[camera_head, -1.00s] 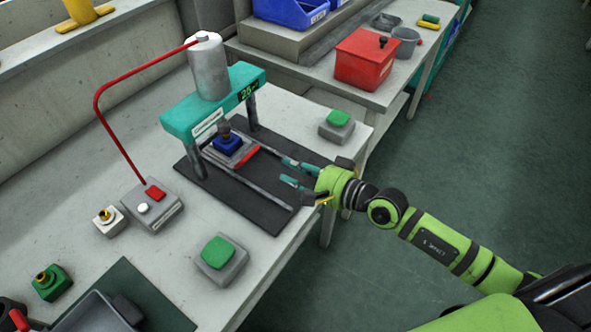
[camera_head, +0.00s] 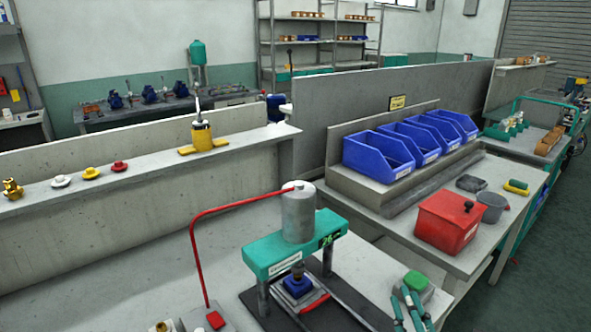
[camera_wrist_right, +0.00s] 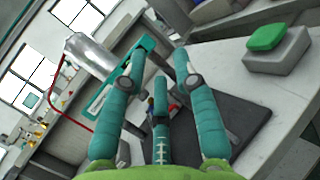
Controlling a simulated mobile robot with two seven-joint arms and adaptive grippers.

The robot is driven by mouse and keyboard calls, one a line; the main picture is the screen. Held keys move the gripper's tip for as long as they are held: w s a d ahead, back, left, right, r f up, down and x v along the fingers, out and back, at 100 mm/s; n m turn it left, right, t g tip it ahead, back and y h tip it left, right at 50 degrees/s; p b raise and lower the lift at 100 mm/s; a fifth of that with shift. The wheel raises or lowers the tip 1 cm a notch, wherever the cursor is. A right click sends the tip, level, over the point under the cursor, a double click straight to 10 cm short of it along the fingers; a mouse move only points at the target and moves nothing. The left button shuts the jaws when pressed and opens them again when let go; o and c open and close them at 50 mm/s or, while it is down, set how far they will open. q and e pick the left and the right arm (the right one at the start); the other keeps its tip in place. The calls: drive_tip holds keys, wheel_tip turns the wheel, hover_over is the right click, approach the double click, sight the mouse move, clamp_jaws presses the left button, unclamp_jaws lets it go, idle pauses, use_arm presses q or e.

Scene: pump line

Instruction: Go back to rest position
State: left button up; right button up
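My right gripper (camera_head: 408,298) shows at the bottom of the head view, in front of the green-topped button box (camera_head: 415,283). Its teal fingers are spread apart with nothing between them; the right wrist view also shows the open fingers (camera_wrist_right: 160,62). The teal press (camera_head: 290,248) with its grey cylinder stands to the left of the gripper. A small blue part (camera_head: 297,286) sits on the carriage below the press, apart from my gripper. My left gripper is in neither view.
A red box (camera_head: 446,222), a grey cup (camera_head: 492,207) and blue bins (camera_head: 378,156) are on the side bench. A yellow-based fixture (camera_head: 202,138) stands on the ledge at the left. The green floor (camera_head: 540,260) at the right is clear.

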drive_tip(key=s+d+f+m+g+h, duration=0.35)
drive_tip(key=f+m, duration=0.25)
drive_tip(key=m, duration=0.4)
drive_tip(key=s+d+f+m+g+h, duration=0.3)
drive_tip(key=s+f+m+g, duration=0.15)
drive_tip(key=m, duration=0.65)
drive_tip(key=s+a+f+m+g+y, duration=0.3)
drive_tip(key=s+a+f+m+g, duration=0.15)
drive_tip(key=s, duration=0.25)
drive_tip(key=s+a+f+m+g+y, duration=0.3)
drive_tip(key=s+f+m+g, duration=0.1)
drive_tip(key=s+f+m, duration=0.25)
drive_tip(key=s+f+g, duration=0.1)
drive_tip(key=s+f, duration=0.1)
drive_tip(key=f, duration=1)
drive_tip(key=s+f+g, duration=0.1)
drive_tip(key=s+f, duration=0.1)
drive_tip(key=f, duration=1)
drive_tip(key=s+d+f, duration=0.2)
drive_tip(key=s+f, duration=1)
drive_tip(key=s, duration=0.3)
drive_tip(key=shift+d+f+n+g, duration=0.15)
drive_tip(key=shift+d+n+g, duration=0.1)
drive_tip(key=shift+n+g, duration=0.2)
